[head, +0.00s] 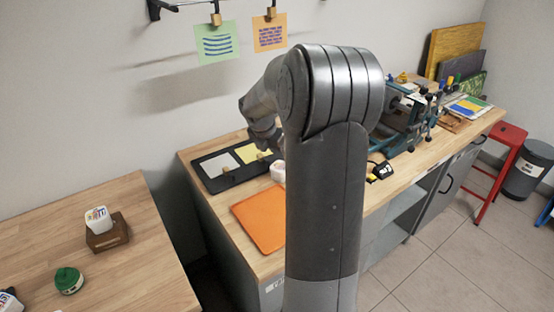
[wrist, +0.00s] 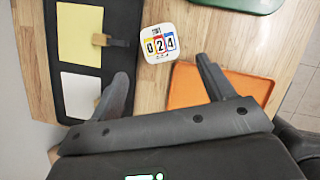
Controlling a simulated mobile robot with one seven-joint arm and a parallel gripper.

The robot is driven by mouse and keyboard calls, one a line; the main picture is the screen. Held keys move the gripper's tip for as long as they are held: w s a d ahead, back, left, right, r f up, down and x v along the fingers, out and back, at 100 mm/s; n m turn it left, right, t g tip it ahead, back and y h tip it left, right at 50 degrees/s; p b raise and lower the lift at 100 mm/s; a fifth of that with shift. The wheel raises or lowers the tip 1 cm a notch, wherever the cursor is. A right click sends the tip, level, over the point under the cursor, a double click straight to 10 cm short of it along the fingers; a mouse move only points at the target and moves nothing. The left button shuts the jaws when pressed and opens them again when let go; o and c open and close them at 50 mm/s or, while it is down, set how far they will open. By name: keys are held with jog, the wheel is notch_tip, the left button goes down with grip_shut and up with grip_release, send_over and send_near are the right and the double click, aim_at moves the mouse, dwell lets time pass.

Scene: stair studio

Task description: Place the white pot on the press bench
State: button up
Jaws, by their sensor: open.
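The white pot (head: 278,172) stands on the press bench (head: 228,222), between the black board and the orange mat. In the wrist view the pot (wrist: 159,43) shows a white top with rounded corners and coloured number panels. My gripper (wrist: 163,76) is open and empty. In the wrist view the pot is just beyond the fingertips, not between them, and looks apart from them. In the head view my arm hides part of the bench, and the fingers are hard to make out.
A black board (head: 205,178) with a white and a yellow sheet lies at the wall. An orange mat (head: 262,222) lies at the front. The press (head: 405,125) stands farther right. A separate left table holds another white labelled item (head: 98,219) and a green pot (head: 68,281).

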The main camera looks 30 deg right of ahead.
jog(key=s+a+r+m+t, duration=0.1)
jog(key=s+a+r+m, duration=0.45)
jog(key=a, duration=0.25)
jog(key=s+a+r+m, duration=0.4)
jog(key=s+a+r, duration=0.15)
jog(key=a, duration=0.25)
jog(key=s+a+m+t+y, duration=0.1)
jog(key=s+a+m+y, duration=0.1)
jog(key=s+a+m, duration=0.3)
jog(key=s+a+m+t+y, duration=0.1)
jog(key=s+a+m+y, duration=0.1)
jog(key=s+a+m, duration=0.4)
jog(key=s+m, duration=0.2)
jog(key=s, duration=0.3)
jog(key=shift+s+a+r+t, duration=0.2)
jog(key=shift+s+r+t, duration=0.05)
jog(key=shift+r+t, duration=0.15)
